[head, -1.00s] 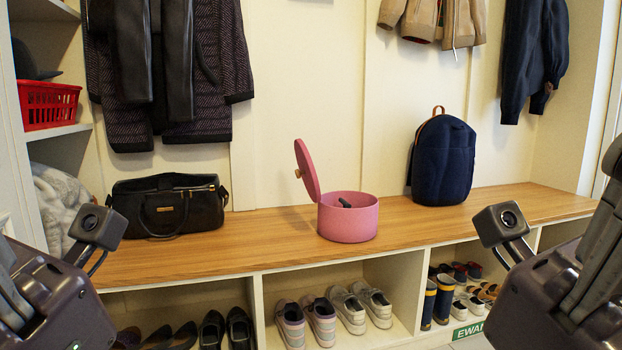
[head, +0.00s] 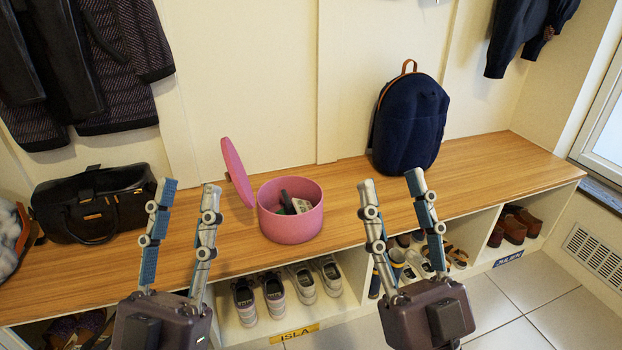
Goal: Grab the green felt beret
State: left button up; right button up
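I cannot make out a green felt beret for certain. An open pink round box (head: 290,226) stands on the bench, its pink lid (head: 236,170) tilted up at its left. Inside it lie a dark, greenish item (head: 287,203) and a pale grey item (head: 301,206), too small to identify. My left gripper (head: 188,188) is open and empty, in front of the bench between the black bag and the pink box. My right gripper (head: 391,181) is open and empty, right of the box and in front of the backpack. Neither touches anything.
A black handbag (head: 90,207) sits on the wooden bench (head: 500,168) at left, and a navy backpack (head: 408,125) stands right of the box. Dark coats hang above. Shoes (head: 273,293) fill the cubbies below. The bench's right end is clear.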

aim_at(301, 206)
jog(key=i+l+u, duration=0.85)
jog(key=l+u, duration=0.2)
